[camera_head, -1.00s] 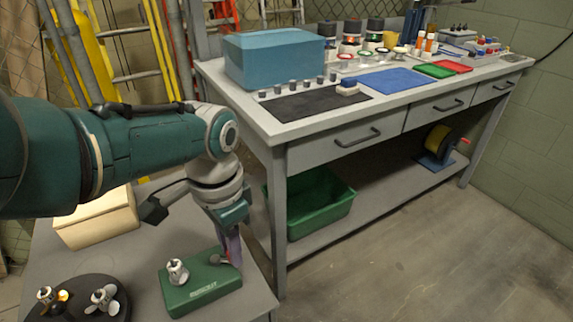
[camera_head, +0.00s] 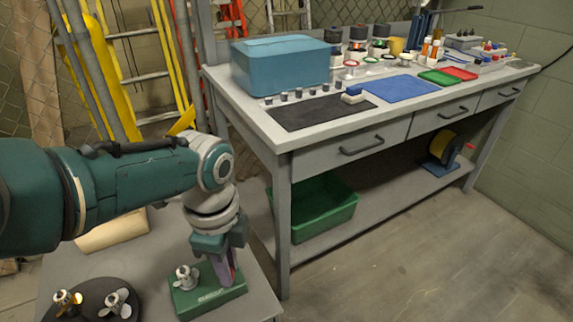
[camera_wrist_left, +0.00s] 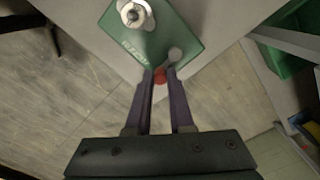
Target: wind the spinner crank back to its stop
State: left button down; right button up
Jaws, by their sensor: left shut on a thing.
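The spinner is a green box (camera_head: 195,305) on the grey low table, with a silver propeller (camera_head: 187,277) standing on its left part. In the left wrist view the box (camera_wrist_left: 180,45) shows a silver hub (camera_wrist_left: 133,14) and a round grey pivot (camera_wrist_left: 175,54) near its end. A red crank knob (camera_wrist_left: 160,76) sits between my left fingertips. My left gripper (camera_head: 229,281), with purple fingers, points down at the right end of the box and is shut on the crank knob. It also shows in the left wrist view (camera_wrist_left: 161,78). The crank arm is mostly hidden. My right gripper is out of view.
A dark round stand (camera_head: 90,310) with two small propellers is at the near left. A cream box (camera_head: 112,232) lies behind my left arm. The grey workbench (camera_head: 300,140) stands to the right, with a green bin (camera_head: 322,215) on its lower shelf. The floor in front is clear.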

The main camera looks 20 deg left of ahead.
pick_arm(q)
jog(key=shift+s+a+m, duration=0.1)
jog(key=shift+s+m, duration=0.05)
jog(key=shift+m, duration=0.45)
jog(key=c, duration=0.8)
grip_release()
notch_tip(320, 180, up, 10)
jog(key=p, duration=0.7)
